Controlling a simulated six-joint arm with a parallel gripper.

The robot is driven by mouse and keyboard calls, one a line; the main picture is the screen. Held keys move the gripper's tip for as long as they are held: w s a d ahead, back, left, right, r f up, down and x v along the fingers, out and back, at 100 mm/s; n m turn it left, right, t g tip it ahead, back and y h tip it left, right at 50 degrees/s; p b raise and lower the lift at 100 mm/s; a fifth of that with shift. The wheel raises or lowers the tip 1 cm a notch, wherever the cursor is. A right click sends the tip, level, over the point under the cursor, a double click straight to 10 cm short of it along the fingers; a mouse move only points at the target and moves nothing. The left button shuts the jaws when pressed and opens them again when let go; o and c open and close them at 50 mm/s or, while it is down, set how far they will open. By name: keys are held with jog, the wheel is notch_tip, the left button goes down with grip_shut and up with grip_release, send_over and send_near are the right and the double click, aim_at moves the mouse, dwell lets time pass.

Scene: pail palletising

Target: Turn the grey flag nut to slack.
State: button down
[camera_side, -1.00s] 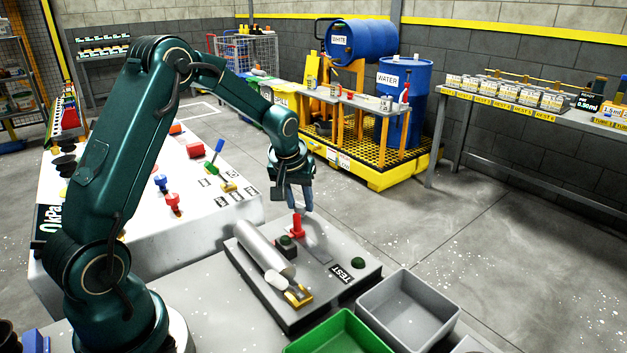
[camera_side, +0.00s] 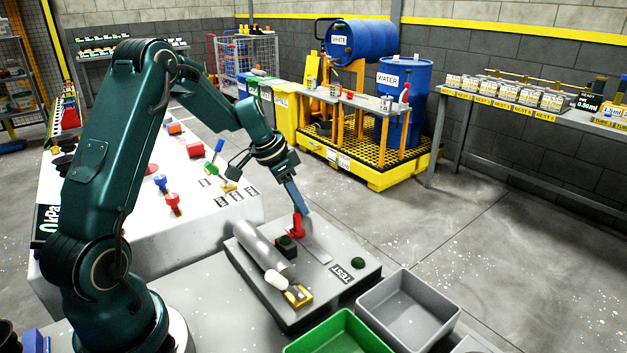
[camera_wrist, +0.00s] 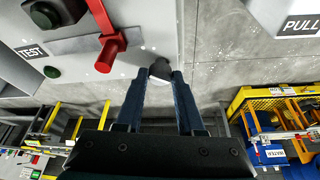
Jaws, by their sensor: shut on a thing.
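My gripper (camera_side: 302,211) reaches down at a slant to the test panel (camera_side: 325,285), its tips beside the red lever (camera_side: 298,226). In the wrist view my gripper (camera_wrist: 162,78) has its two fingertips close together on a small grey piece (camera_wrist: 160,67), which looks like the grey flag nut. Most of it is hidden between the fingers, so its turn angle cannot be told. In the side view I cannot make it out. The red lever (camera_wrist: 110,50) stands just left of the fingers in the wrist view, apart from them.
The panel also carries a silver cylinder (camera_side: 262,246), a black-green knob (camera_side: 287,247), a green button (camera_side: 358,263), a yellow clip (camera_side: 298,296) and a TEST label (camera_side: 341,273). A grey bin (camera_side: 405,309) and a green bin (camera_side: 340,335) stand in front.

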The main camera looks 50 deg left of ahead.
jog(key=m+h, duration=0.1)
jog(key=m, duration=0.2)
jog(key=shift+a+m, duration=0.15)
jog(key=shift+m, duration=0.25)
jog(key=m+g, duration=0.1)
jog(key=m, duration=0.1)
jog(key=m+h, duration=0.1)
jog(key=m, duration=0.1)
jog(key=shift+w+a+g, duration=0.1)
jog(key=shift+w+g, duration=0.05)
jog(key=shift+g, duration=0.25)
jog(key=shift+m, duration=0.3)
jog(key=c, duration=0.5)
grip_release()
jog(key=shift+c, duration=0.2)
jog(key=shift+v, duration=2.55)
jog(key=shift+a+f, duration=0.1)
